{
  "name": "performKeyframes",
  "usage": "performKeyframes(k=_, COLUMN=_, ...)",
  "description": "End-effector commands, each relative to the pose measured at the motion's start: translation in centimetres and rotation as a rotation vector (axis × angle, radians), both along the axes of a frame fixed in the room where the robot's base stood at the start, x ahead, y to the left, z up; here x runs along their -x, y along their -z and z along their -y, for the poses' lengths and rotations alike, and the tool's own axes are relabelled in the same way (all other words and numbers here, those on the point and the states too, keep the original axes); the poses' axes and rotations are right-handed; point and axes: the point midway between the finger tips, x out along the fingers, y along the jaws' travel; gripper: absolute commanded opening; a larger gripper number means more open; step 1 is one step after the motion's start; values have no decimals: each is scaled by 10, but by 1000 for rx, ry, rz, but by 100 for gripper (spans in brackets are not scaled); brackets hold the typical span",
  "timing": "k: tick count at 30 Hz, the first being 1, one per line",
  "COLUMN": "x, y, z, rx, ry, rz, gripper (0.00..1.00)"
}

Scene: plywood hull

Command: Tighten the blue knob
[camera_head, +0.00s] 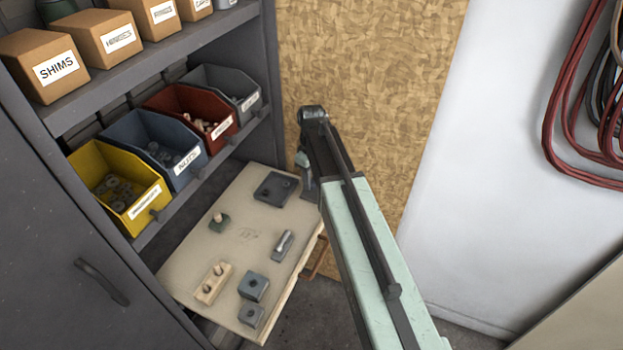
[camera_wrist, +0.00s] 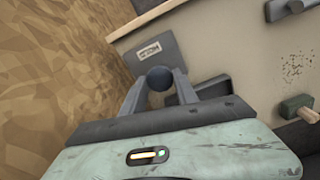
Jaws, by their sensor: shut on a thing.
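The blue knob (camera_wrist: 159,77), a dark blue-grey ball, sits between my two fingertips in the wrist view. My gripper (camera_wrist: 158,87) is shut on it, one finger on each side. A dark grey plate with a small label (camera_wrist: 150,50) lies just behind the knob. In the head view my gripper (camera_head: 308,184) reaches down at the right edge of a tan board (camera_head: 190,245), beside a dark plate (camera_head: 275,188). The knob cannot be made out there; my arm covers that spot. Whether the knob is fully seated cannot be told.
The board also carries a green-based peg (camera_head: 219,222), a grey cylinder (camera_head: 283,244), a wooden block (camera_head: 212,282) and grey blocks (camera_head: 253,287). Bins, including a yellow one (camera_head: 115,190), stand above at left. A chipboard wall (camera_head: 370,90) rises close behind my arm.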

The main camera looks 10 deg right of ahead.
Motion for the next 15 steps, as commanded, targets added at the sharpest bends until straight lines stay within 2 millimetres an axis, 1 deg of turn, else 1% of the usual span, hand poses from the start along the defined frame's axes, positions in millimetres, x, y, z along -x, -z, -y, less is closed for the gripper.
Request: performKeyframes(k=15, x=0, y=0, z=0, rx=0, ry=490, rz=0, gripper=0)
